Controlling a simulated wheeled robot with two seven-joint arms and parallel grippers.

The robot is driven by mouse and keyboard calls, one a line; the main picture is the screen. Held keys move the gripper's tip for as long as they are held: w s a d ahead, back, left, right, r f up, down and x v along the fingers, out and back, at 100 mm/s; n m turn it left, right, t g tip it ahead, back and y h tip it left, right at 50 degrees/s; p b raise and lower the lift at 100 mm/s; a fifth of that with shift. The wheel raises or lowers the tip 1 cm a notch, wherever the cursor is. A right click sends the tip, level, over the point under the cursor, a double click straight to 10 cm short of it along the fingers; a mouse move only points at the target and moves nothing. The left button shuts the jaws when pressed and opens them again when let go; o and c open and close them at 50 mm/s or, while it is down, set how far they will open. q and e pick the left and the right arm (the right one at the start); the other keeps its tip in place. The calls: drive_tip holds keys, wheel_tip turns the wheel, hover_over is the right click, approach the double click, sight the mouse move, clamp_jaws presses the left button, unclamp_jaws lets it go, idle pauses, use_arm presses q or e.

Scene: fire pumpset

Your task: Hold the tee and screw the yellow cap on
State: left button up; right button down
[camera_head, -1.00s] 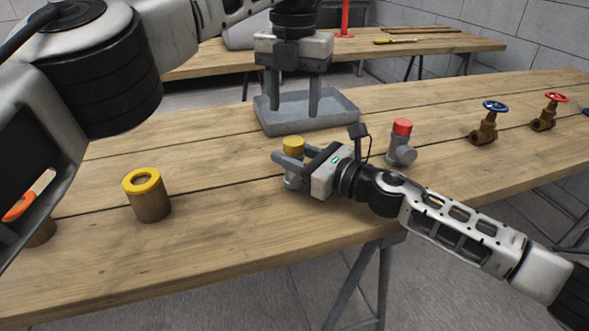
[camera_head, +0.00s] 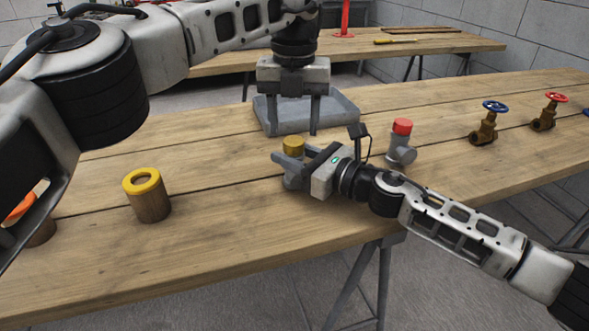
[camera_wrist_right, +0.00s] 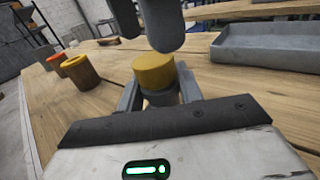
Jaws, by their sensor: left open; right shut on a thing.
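The tee (camera_head: 293,176) is a grey pipe fitting standing on the workbench in the head view. My right gripper (camera_head: 287,168) is shut on it from the right. The yellow cap (camera_head: 293,146) sits on top of the tee; it also shows in the right wrist view (camera_wrist_right: 154,72) between the right gripper's fingers (camera_wrist_right: 160,95). I cannot tell how far it is screwed on. My left gripper (camera_head: 294,132) is open and points down, with its fingers above and just behind the cap in the head view. In the right wrist view its fingertips hang close over the cap.
A grey tray (camera_head: 347,110) lies behind the tee. A red-capped grey fitting (camera_head: 401,142) stands to the right, with brass valves (camera_head: 484,130) farther right. A brown cylinder with a yellow ring (camera_head: 147,195) stands left. The bench between it and the tee is clear.

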sight(293, 141)
use_arm(q)
drive_tip(key=shift+f, duration=1.75)
use_arm(e)
drive_tip(key=shift+f, duration=0.25)
use_arm(q)
drive_tip(key=c, duration=1)
drive_tip(key=m, duration=0.8)
drive_tip(key=shift+m, duration=0.3)
drive_tip(key=o, duration=1.2)
